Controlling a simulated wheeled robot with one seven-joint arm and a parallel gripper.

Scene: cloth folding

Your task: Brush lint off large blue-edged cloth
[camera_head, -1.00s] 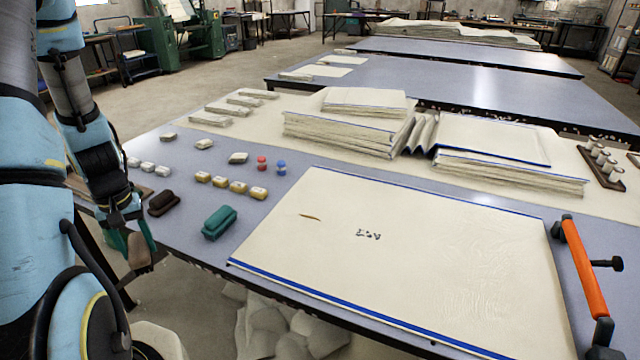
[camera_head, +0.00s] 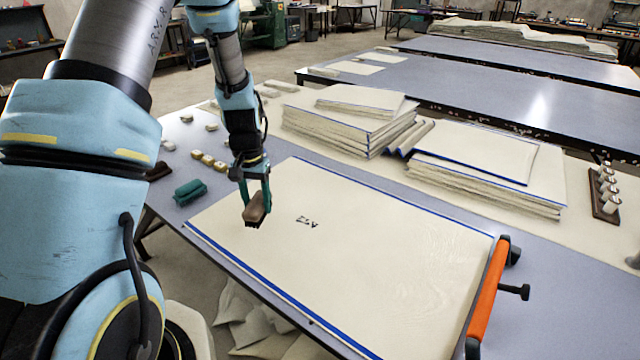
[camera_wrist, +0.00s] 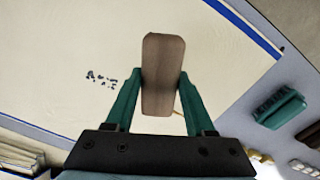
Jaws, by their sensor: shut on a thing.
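The large cream cloth (camera_head: 390,255) with blue edges lies flat on the table; it also fills much of the wrist view (camera_wrist: 60,40). A cluster of dark lint (camera_head: 307,221) sits on it, right of my gripper, and shows in the wrist view (camera_wrist: 101,79). My gripper (camera_head: 257,198) is shut on a brown-backed brush (camera_head: 256,209), held over the left part of the cloth with its dark bristles down. The brush is between the green fingers in the wrist view (camera_wrist: 163,75). A thin tan streak (camera_wrist: 178,112) shows partly behind the brush. I cannot tell whether the bristles touch the cloth.
A green brush (camera_head: 190,191) and several small yellowish blocks (camera_head: 208,160) lie left of the cloth. Folded cloth stacks (camera_head: 340,125) stand behind it. An orange-handled tool (camera_head: 487,290) lies along the right edge. A rack of white spools (camera_head: 606,195) is at the far right.

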